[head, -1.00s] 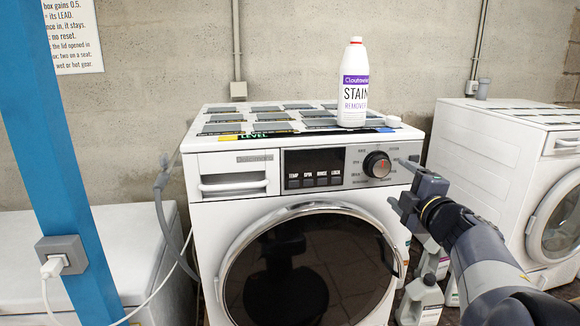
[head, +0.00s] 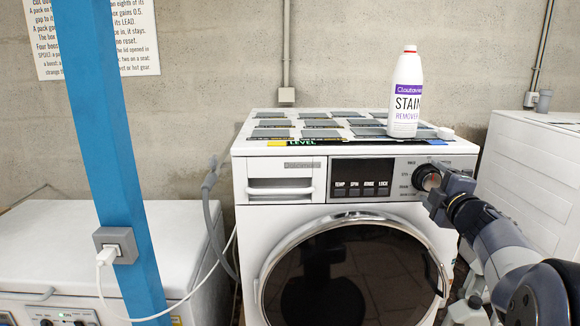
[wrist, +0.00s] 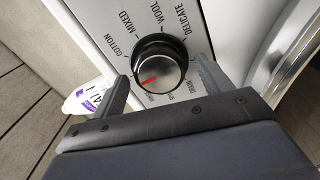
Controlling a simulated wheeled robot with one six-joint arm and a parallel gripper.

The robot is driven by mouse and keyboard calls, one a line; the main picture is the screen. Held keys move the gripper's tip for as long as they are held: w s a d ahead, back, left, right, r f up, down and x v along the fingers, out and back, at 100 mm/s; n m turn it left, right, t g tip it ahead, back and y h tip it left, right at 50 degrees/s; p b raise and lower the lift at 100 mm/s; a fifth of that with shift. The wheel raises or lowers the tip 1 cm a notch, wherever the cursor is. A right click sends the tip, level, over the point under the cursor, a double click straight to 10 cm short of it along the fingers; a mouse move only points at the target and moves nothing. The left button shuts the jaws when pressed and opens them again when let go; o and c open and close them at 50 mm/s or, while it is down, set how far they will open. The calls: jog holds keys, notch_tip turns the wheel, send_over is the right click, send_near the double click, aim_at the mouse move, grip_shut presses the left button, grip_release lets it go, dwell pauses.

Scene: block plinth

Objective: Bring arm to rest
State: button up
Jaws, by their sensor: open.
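My gripper (head: 444,186) is open and empty in front of the washing machine's panel at the right. In the wrist view its two fingers (wrist: 163,78) stand apart, one at each lower side of the round knob (wrist: 159,65), with gaps between. I cannot tell whether the fingertips reach alongside the knob or stop short of it. The knob is black with a silver face and a red mark pointing to lower left. It also shows in the head view (head: 426,177), partly covered by my gripper. The arm reaches in from the lower right.
A blue post (head: 108,130) with a plugged socket (head: 117,245) stands at left.

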jog(key=shift+s, duration=0.15)
jog(key=s, duration=1.1)
jog(key=w, duration=1.1)
jog(key=shift+w, duration=0.35)
jog(key=shift+s+r+m+p, duration=0.2)
jog(key=shift+r+m+p, duration=0.05)
jog(key=shift+m+p, duration=0.75)
jog(key=m+p, duration=0.3)
jog(key=m, duration=0.2)
jog(key=shift+m, duration=0.3)
jog(key=m+p, duration=0.2)
jog(key=m, duration=0.2)
jog(key=shift+p, duration=0.35)
jog(key=m+p, duration=0.2)
jog(key=m, duration=0.2)
jog(key=shift+d+p, duration=0.1)
jog(key=shift+p, duration=0.25)
jog(key=shift+s+f+b, duration=0.15)
jog(key=shift+s+b, duration=0.45)
jog(key=shift+s, duration=1.7)
